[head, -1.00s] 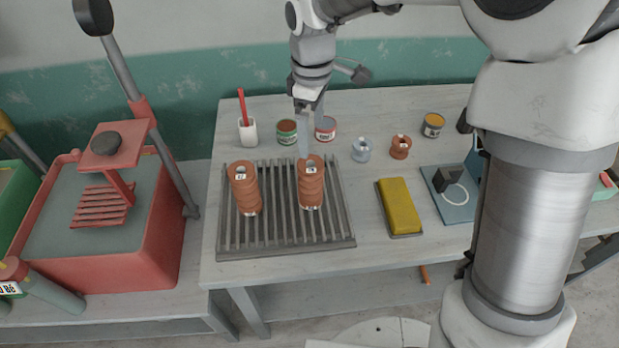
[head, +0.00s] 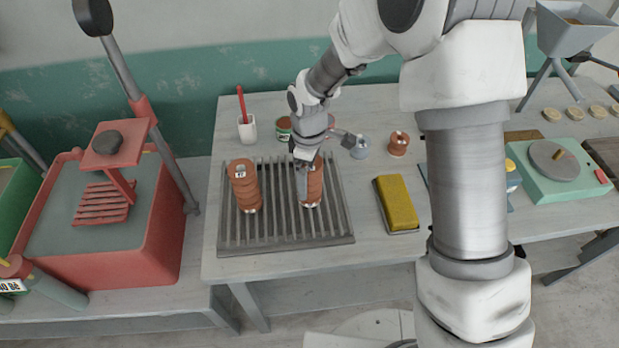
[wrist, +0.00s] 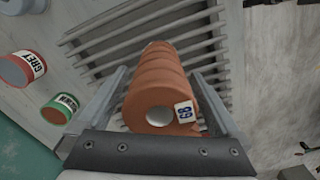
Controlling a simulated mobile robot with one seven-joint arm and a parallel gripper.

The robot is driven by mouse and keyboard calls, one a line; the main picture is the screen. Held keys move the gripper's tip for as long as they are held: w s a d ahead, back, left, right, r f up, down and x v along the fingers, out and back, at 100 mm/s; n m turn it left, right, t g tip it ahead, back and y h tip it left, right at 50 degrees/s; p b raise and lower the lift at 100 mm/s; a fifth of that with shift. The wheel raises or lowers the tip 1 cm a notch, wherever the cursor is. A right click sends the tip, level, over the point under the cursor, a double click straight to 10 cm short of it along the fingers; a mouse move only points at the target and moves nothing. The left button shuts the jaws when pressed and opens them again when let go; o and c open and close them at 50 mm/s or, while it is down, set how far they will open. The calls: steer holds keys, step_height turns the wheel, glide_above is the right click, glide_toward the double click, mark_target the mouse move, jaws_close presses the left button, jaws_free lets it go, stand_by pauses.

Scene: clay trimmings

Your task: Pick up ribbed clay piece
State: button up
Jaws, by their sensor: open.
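Two ribbed, reddish-brown clay pieces stand upright on a grey slatted rack. The left ribbed clay piece (head: 244,187) is clear of my arm. The right ribbed clay piece (head: 315,186) is partly hidden behind my gripper (head: 300,180). In the wrist view, the right ribbed clay piece (wrist: 160,90) shows a round hole in its top and a small white label with dark marks. My gripper (wrist: 160,85) is open, with one finger on each side of this piece. I cannot tell whether the fingers touch it.
The slatted rack (head: 270,240) lies on a pale workbench. A white cup (head: 247,131) with a red tool, a green-labelled tin (wrist: 59,107) and a red-labelled tin (wrist: 22,69) stand behind. A yellow block (head: 397,203) lies to the right.

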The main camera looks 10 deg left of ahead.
steer(key=shift+f, duration=0.15)
jaws_close()
stand_by(0.4)
